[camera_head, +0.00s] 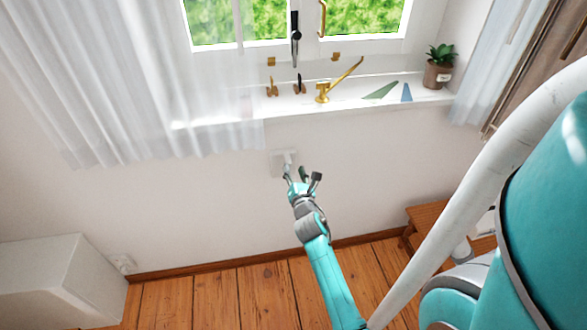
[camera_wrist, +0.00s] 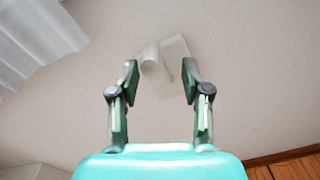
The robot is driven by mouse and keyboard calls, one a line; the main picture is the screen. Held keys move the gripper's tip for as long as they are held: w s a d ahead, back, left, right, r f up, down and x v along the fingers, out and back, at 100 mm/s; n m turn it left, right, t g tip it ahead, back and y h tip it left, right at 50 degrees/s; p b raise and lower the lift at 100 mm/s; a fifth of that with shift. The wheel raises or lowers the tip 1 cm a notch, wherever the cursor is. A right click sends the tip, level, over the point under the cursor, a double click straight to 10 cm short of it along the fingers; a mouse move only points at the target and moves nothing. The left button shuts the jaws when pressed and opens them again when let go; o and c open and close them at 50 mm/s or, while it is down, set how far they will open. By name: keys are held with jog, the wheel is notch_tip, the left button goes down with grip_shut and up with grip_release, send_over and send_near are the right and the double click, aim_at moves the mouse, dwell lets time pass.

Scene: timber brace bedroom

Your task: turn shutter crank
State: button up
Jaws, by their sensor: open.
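The shutter crank appears as a small white fitting (camera_head: 279,159) on the white wall below the window sill, with a light handle standing out from its plate. In the wrist view the pale rounded handle (camera_wrist: 150,58) and its plate (camera_wrist: 175,50) lie ahead of my fingertips, between them and slightly left of centre. My gripper (camera_head: 303,176) is open and empty, just in front of the fitting. In the wrist view the two green-grey fingers of my gripper (camera_wrist: 160,75) are spread apart. Whether a finger touches the handle I cannot tell. The lower part of the fitting is partly hidden in the head view.
The window sill (camera_head: 430,97) above holds a potted plant (camera_head: 438,72) and brass fittings (camera_head: 323,92). A sheer curtain (camera_head: 130,90) hangs left. A white box-like unit (camera_head: 50,285) stands lower left, a wooden step (camera_head: 425,216) lower right. Wall around the fitting is clear.

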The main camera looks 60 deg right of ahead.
jog(key=shift+v, duration=2.65)
